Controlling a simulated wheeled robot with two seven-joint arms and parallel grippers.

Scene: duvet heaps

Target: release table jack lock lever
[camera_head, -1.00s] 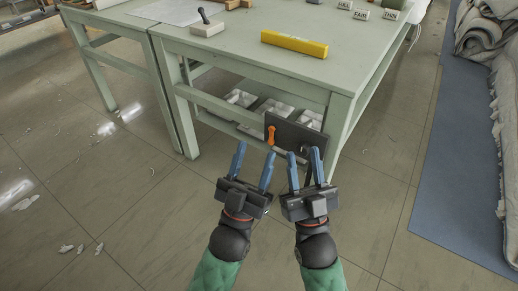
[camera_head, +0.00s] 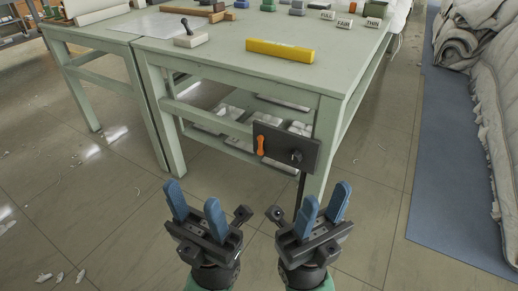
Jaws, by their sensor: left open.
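A dark panel (camera_head: 279,148) is fixed to the near end of the pale green table (camera_head: 215,65), by its front right leg. An upright orange lever (camera_head: 261,146) is on the panel's left side. A black round knob or crank hub (camera_head: 296,156) is on its right side. My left gripper (camera_head: 193,197) is open and empty, below and left of the panel. My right gripper (camera_head: 327,198) is open and empty, below and right of it. Neither touches the panel or the lever.
On the tabletop are a yellow bar (camera_head: 280,50), a block with a black handle (camera_head: 191,40) and small label blocks. White trays (camera_head: 220,122) sit under the table. A blue mat (camera_head: 445,200) with grey duvet heaps (camera_head: 490,110) lies at right. The near floor is mostly clear.

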